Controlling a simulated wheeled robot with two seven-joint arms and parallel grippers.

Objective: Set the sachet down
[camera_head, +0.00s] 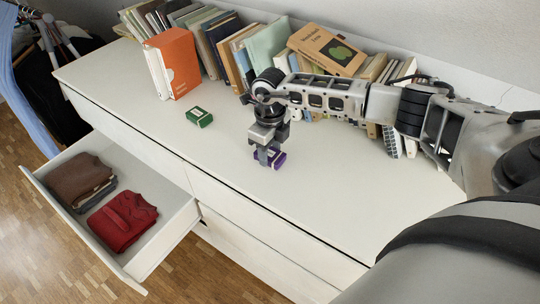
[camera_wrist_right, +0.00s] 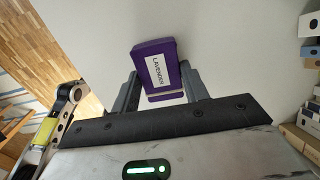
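The purple sachet (camera_head: 277,160) is at the tips of my right gripper (camera_head: 267,157), over the middle of the white dresser top (camera_head: 225,165). In the right wrist view the sachet (camera_wrist_right: 158,66) carries a white label reading "LAVENDER". It sits between the two grey fingers of my right gripper (camera_wrist_right: 160,90), which look closed against its sides, and it is slightly tilted. The sachet is very low; I cannot tell whether it touches the top. A green box (camera_head: 199,117) lies on the dresser to the left. My left gripper does not show in the head view.
An open drawer (camera_head: 183,221) at lower left holds a red folded garment (camera_head: 122,220) and a brown folded stack (camera_head: 80,180). An orange book or box (camera_head: 174,64) and a row of books stand along the back. The dresser's front area is clear.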

